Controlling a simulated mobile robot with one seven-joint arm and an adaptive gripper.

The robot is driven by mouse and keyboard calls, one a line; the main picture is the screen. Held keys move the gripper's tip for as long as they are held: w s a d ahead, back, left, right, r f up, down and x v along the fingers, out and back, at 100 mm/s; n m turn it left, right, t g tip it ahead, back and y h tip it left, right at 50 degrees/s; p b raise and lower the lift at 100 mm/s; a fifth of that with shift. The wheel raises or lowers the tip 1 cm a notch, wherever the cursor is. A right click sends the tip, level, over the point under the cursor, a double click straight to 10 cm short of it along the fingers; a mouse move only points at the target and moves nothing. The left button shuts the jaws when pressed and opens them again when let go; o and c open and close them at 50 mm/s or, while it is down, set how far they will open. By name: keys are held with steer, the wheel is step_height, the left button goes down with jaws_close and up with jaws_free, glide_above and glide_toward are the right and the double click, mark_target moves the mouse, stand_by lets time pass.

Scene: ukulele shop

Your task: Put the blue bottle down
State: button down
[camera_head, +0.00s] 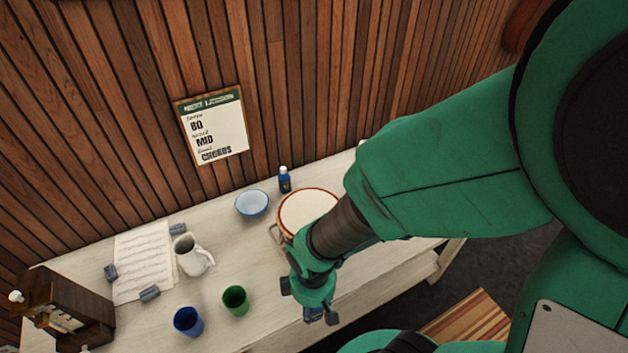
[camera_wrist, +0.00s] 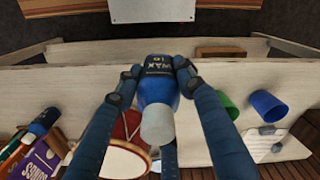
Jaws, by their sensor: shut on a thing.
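My gripper (camera_head: 310,311) is near the table's front edge in the head view. In the wrist view my gripper (camera_wrist: 154,80) is shut on a blue bottle (camera_wrist: 158,92) with a dark WAX label and a pale grey cap. Only a little of this bottle shows in the head view, behind the fingers. I cannot tell whether it touches the table. A second blue bottle (camera_head: 285,181) with a white cap stands upright at the back of the table (camera_head: 255,265), near the wall. Another dark blue bottle (camera_wrist: 41,122) shows at the left of the wrist view.
A drum (camera_head: 305,208) lies behind my gripper, beside a pale blue bowl (camera_head: 251,203). A green cup (camera_head: 236,300), a blue cup (camera_head: 188,321), a white jug (camera_head: 191,255) and sheet music (camera_head: 143,263) are left. Books (camera_wrist: 38,160) show in the wrist view.

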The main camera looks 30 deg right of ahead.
steer(key=shift+w+r, duration=0.2)
steer(key=shift+r, duration=0.9)
steer(key=w+d+r+p, duration=0.15)
steer(key=w+d, duration=0.25)
steer(key=w, duration=0.8)
steer(key=w+d+r+p, duration=0.1)
steer(key=w+d+r, duration=0.15)
steer(key=w, duration=0.95)
steer(key=w+d+r+p, duration=0.1)
steer(key=w+d, duration=0.3)
steer(key=w, duration=0.9)
steer(key=w+d+f+p, duration=0.1)
steer(key=w+d+f, duration=0.1)
steer(key=w+d, duration=0.7)
steer(key=w+d+f+p, duration=0.1)
steer(key=w+d+f, duration=0.2)
steer(key=w+d, duration=0.6)
steer(key=shift+n, duration=0.4)
steer(key=shift+w+d+f, duration=0.1)
steer(key=shift+d+f, duration=0.15)
steer(key=shift+f, duration=0.65)
steer(key=shift+w+d+f, duration=0.1)
steer(key=shift+d+f, duration=0.15)
steer(key=shift+f, duration=0.6)
steer(key=shift+w+d+f, duration=0.1)
steer(key=shift+d+f, duration=0.15)
steer(key=shift+f, duration=0.65)
steer(key=shift+f, duration=0.1)
